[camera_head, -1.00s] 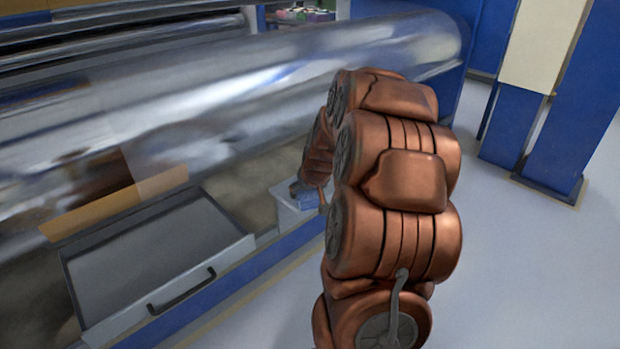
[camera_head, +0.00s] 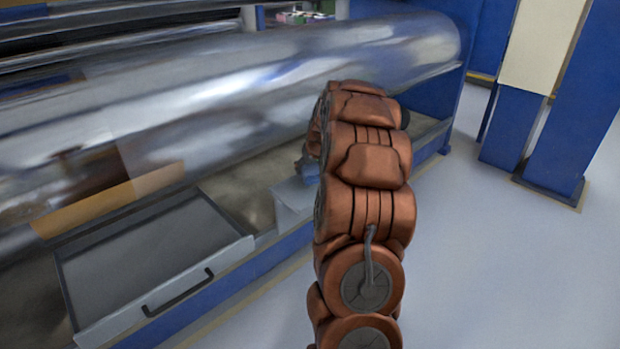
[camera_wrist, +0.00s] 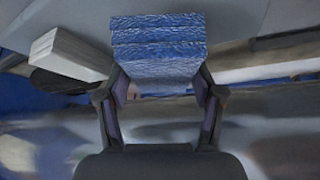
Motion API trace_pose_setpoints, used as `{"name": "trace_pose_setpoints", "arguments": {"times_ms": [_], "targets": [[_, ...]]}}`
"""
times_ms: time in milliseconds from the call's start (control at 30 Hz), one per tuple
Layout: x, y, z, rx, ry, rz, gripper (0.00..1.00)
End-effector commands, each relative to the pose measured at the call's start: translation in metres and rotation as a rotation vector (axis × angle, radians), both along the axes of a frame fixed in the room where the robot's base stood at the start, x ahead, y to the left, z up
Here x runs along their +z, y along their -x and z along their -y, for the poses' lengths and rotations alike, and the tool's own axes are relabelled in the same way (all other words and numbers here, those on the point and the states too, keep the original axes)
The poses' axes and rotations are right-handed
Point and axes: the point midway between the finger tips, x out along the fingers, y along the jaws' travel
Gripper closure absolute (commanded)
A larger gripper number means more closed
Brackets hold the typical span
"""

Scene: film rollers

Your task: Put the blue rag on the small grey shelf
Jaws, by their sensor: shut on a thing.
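The blue rag (camera_wrist: 158,48) is a folded, wrinkled block between the two fingers of my gripper (camera_wrist: 159,88) in the wrist view. My gripper is shut on its sides. The arm hides my gripper there and part of the ledge. This ledge may be the small grey shelf; I cannot tell for sure. A pale block (camera_wrist: 70,53) shows left of the rag in the wrist view.
A large shiny film roll (camera_head: 230,90) runs along the machine behind the ledge. A wide grey open tray with a black handle (camera_head: 178,293) stands at the left. Blue pillars (camera_head: 570,130) stand at the right. The grey floor (camera_head: 500,260) right of my arm is clear.

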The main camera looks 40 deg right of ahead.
Motion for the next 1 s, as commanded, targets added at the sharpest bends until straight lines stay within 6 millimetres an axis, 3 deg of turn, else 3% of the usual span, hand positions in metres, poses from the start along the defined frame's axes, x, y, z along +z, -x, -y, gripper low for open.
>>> {"name": "trace_pose_setpoints", "arguments": {"times_ms": [333, 567, 600, 800, 1000], "targets": [[-0.035, 0.0, 0.0, 0.001, -0.002, -0.001, 0.61], [-0.036, 0.0, 0.0, 0.0, -0.001, -0.002, 0.61], [-0.036, 0.0, 0.0, 0.0, -0.001, -0.002, 0.3], [-0.036, 0.0, 0.0, 0.0, -0.001, -0.002, 0.09], [-0.036, 0.0, 0.0, 0.0, 0.0, -0.001, 0.08]]}}
